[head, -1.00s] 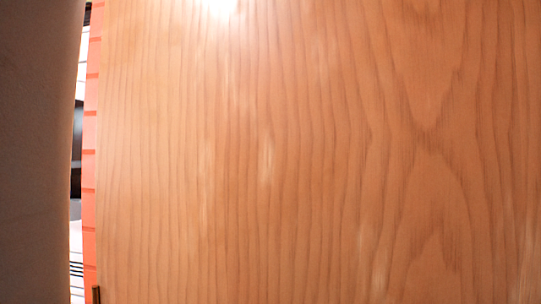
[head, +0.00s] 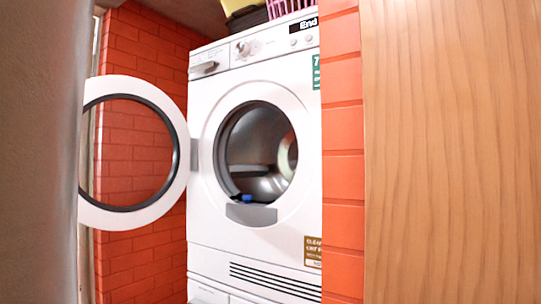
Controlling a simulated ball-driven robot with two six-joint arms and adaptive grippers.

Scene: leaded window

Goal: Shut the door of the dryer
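The white dryer (head: 215,220) stands in a brick alcove in the middle of the head view. Its round door (head: 172,190), a white ring with a clear centre, is hinged on the left side of the opening and swung wide open to the left. The round drum opening (head: 262,155) is exposed, with a metal drum inside and a small blue thing (head: 247,198) at its lower rim. The display at the top right reads "End". Neither of my grippers is in view.
A wooden panel (head: 450,160) fills the right side, beside an orange brick edge (head: 342,150). A grey surface (head: 35,150) fills the left edge, close to the camera. A pink basket (head: 290,6) sits on top of the dryer.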

